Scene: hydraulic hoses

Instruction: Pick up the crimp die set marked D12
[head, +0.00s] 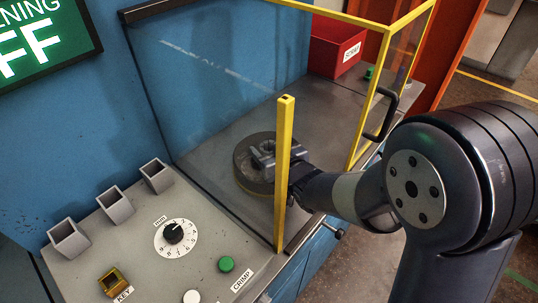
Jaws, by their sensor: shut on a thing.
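My gripper (264,156) reaches in from the right, past the yellow post, over a dark round crimp head (243,180) on the grey bench. Its jaws are shut on a small grey piece at the middle of the head, apparently a die set. The post and the jaws hide part of it. No D12 mark can be read, and I cannot tell whether the piece is seated or lifted.
The yellow post (284,170) stands close in front of my gripper. The yellow-framed guard door (352,150) with a black handle (381,115) stands open, near my arm. A red scrap box (336,47) is behind. Three grey square holders (116,206), a dial (174,233) and buttons are front left.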

